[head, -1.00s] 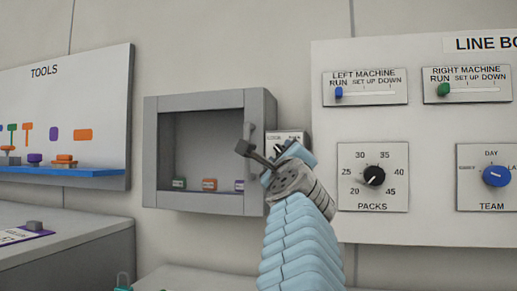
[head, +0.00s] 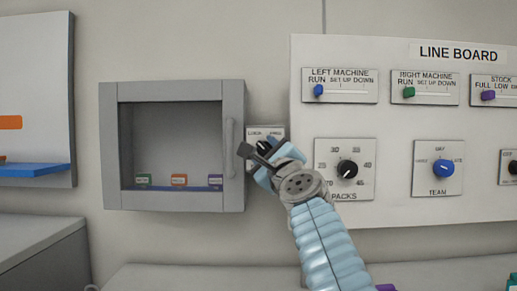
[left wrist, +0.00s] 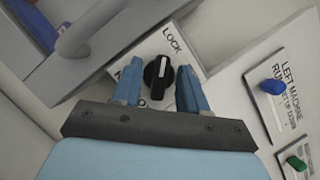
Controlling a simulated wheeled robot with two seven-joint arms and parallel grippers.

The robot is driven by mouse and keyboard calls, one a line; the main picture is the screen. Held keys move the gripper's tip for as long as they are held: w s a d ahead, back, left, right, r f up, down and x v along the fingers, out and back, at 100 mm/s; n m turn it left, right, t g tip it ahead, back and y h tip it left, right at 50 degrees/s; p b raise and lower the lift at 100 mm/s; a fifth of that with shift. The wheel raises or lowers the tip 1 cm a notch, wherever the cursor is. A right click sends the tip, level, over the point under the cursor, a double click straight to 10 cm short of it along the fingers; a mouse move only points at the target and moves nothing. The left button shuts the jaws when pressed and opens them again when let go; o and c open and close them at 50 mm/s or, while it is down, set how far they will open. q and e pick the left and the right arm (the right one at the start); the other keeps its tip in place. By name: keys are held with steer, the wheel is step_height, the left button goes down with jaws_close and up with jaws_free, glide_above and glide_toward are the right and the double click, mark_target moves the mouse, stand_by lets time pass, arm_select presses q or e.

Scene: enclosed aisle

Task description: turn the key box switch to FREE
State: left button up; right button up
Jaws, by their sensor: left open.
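The key box switch is a black knob on a small white plate (head: 278,130) just right of the grey key box (head: 174,201). In the head view my gripper partly covers it. In the left wrist view the knob (left wrist: 157,77) shows a white line, one end roughly toward the word LOCK. Another label is mostly hidden by the left finger. My left gripper (left wrist: 158,88) is open, its blue fingers on either side of the knob, with visible gaps. It also shows in the head view (head: 270,163), in front of the plate. My right gripper is out of view.
The line board (head: 400,115) with sliders and dials hangs close on the right. The key box handle (head: 229,148) is just left of my gripper. A tool board (head: 35,100) is at far left, and a pale surface (head: 170,278) lies below.

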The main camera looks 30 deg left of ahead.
arm_select(q)
steer(key=shift+c, duration=0.3)
jaws_close()
